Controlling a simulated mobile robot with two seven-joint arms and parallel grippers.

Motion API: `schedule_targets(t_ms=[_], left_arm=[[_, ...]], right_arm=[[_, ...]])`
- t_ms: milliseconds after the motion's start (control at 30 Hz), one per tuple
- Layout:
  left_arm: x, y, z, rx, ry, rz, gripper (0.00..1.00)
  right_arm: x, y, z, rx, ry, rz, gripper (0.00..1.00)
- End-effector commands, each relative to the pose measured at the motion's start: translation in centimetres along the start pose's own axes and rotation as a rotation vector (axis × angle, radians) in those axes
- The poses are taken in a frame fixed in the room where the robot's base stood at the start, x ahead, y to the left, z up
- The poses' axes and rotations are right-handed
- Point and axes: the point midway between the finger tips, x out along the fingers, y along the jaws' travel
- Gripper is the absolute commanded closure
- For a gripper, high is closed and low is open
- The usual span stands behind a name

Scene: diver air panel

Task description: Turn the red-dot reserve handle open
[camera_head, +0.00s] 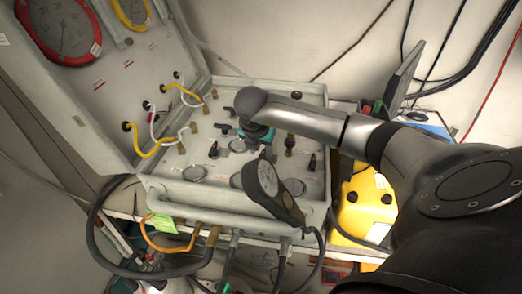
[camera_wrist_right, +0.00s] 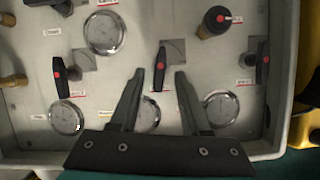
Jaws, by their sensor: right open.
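The panel (camera_head: 205,172) in the open case carries several black handles with red dots. In the right wrist view, one black red-dot handle (camera_wrist_right: 160,70) stands between the fingers of my right gripper (camera_wrist_right: 158,78), with a gap on each side. It points roughly up and down in that view. My right gripper is open and empty over the panel; its fingertips are hard to make out in the head view. Another red-dot handle (camera_wrist_right: 60,78) is left of the gripper, and one (camera_wrist_right: 262,72) is right. The labels are too small to read. My left gripper is not in view.
A black round knob (camera_wrist_right: 217,20) and several round gauges (camera_wrist_right: 104,32) surround the handle. A dial gauge (camera_head: 267,180) on a hose stands at the case's front. A yellow case (camera_head: 366,215) is right of the panel. The raised lid (camera_head: 75,110) bounds the left.

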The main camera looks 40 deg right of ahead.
Motion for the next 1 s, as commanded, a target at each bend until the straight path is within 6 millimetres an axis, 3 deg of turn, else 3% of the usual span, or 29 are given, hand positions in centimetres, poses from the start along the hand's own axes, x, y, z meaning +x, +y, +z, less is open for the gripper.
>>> schedule_targets(t_ms=[400, 833, 1000], left_arm=[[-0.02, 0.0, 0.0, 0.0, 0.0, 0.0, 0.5], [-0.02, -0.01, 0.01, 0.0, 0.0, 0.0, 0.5], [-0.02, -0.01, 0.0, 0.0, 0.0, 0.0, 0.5]], right_arm=[[0.86, -0.02, -0.01, -0.002, -0.001, -0.001, 0.53], [0.82, -0.02, 0.01, -0.001, -0.001, 0.0, 1.0], [0.81, -0.01, 0.01, -0.001, -0.001, 0.0, 1.0]])
